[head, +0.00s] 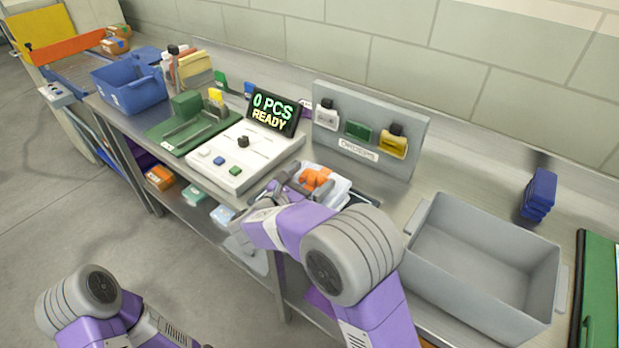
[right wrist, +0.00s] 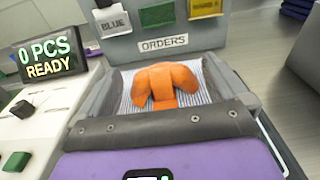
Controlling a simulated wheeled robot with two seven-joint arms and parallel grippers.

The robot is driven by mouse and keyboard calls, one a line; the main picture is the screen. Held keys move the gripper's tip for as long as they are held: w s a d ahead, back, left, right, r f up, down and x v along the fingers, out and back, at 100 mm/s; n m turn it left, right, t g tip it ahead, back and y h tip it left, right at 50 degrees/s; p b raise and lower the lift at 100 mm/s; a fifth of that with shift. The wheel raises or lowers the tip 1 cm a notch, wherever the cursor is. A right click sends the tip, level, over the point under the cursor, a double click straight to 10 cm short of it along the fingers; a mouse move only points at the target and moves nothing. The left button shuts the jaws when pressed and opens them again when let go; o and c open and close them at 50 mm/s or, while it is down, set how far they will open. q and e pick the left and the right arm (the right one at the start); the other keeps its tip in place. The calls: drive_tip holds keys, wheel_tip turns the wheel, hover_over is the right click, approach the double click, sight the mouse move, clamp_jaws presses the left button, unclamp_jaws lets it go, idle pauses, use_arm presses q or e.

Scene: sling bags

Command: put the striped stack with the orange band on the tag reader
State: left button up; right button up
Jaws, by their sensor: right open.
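The striped stack (right wrist: 196,93) has fine blue-and-white stripes and a bulky orange band (right wrist: 166,84) on top. It also shows in the head view (head: 338,187), partly hidden by my right gripper. My right gripper (head: 308,184) is open, with one grey finger on each side of the stack; I cannot tell whether they touch it. The white console (head: 232,160) with a lit "0 PCS READY" display (head: 273,112) appears to be the tag reader. It stands just left of the stack. My left arm shows at the lower left; its gripper is out of view.
A grey panel labelled ORDERS (head: 410,120) stands behind the stack. A grey bin (head: 480,262) is to the right, with dark blue folded items (head: 540,194) behind it. A green board (head: 188,128) and a blue bin (head: 130,90) lie to the left.

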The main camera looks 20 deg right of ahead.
drive_tip(key=v, duration=1.2)
drive_tip(key=shift+p, duration=0.45)
